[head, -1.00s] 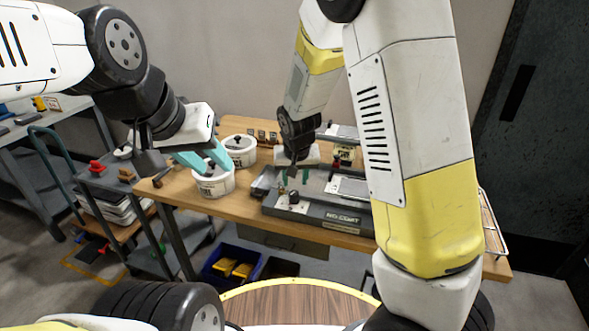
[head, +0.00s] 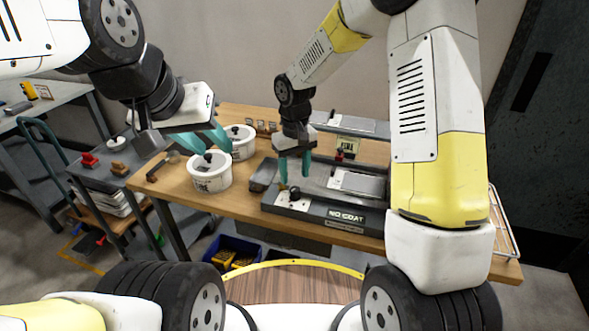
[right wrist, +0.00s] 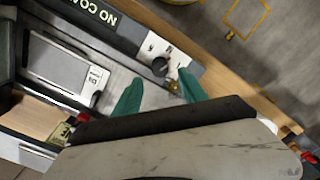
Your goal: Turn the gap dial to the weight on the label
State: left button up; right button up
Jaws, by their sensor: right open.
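The gap dial is a small black knob (head: 295,193) on a white marked plate, at the left end of the grey machine (head: 325,212) that reads "NO COAT". In the right wrist view the dial (right wrist: 160,67) lies just ahead of and between the teal fingertips. My right gripper (head: 294,177) is open and empty, pointing down close over the dial. I cannot tell whether it touches. A small card (head: 347,146) with dark letters stands behind the machine; its full text is too small to read. My left gripper (head: 208,142) is open and empty, above the white lidded pots.
A white pot (head: 211,183) with a black-knobbed lid stands left of the machine, with a second pot (head: 241,147) behind it. A brass part (right wrist: 174,86) sits beside the dial. A grey cart (head: 97,180) stands left; a blue bin (head: 232,252) is below the bench.

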aim_at(295, 189)
notch_tip(295, 189, down, 5)
jog(key=shift+f, duration=0.15)
grip_shut()
jog(key=shift+n, duration=2.3)
grip_release()
notch_tip(295, 189, up, 8)
jog(key=shift+f, duration=0.1)
